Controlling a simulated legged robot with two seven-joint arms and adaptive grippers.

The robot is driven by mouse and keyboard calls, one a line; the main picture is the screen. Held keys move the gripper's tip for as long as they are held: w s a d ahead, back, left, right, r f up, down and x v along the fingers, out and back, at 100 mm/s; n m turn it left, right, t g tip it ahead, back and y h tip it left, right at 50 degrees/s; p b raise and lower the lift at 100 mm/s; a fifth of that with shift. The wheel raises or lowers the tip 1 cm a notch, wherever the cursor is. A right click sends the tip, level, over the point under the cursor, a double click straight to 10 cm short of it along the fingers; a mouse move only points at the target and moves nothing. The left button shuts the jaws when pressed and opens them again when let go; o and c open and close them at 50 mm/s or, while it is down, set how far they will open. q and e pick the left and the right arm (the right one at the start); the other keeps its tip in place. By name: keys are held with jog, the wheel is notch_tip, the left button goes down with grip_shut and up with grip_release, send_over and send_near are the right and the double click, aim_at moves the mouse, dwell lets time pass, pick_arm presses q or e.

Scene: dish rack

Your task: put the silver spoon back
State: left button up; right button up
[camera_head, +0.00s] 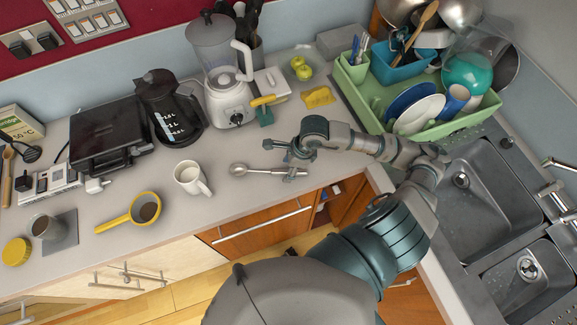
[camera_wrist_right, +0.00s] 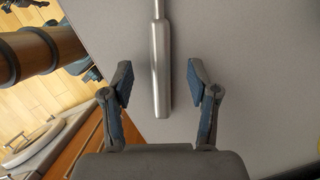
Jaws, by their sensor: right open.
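The silver spoon (camera_head: 262,171) lies on the grey counter near its front edge, bowl to the left and handle to the right. My right gripper (camera_head: 281,160) is over the handle end, its fingers spread to either side. In the right wrist view the spoon's handle (camera_wrist_right: 160,65) runs between the two open fingers of the gripper (camera_wrist_right: 160,82), with gaps on both sides. The green dish rack (camera_head: 440,133) stands at the back right, with a small green cutlery holder (camera_head: 351,71) at its left end holding some utensils. My left gripper is not in view.
A white mug (camera_head: 188,176) stands left of the spoon, with a yellow strainer (camera_head: 120,219) further left. A blender (camera_head: 228,100) and a yellow sponge-like item (camera_head: 318,97) are behind. The sink (camera_head: 490,195) is at right. Counter around the spoon is mostly clear.

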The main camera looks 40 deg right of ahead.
jog(key=shift+r, duration=0.3)
jog(key=v, duration=1.1)
jog(key=shift+r, duration=0.15)
jog(key=shift+s, duration=0.15)
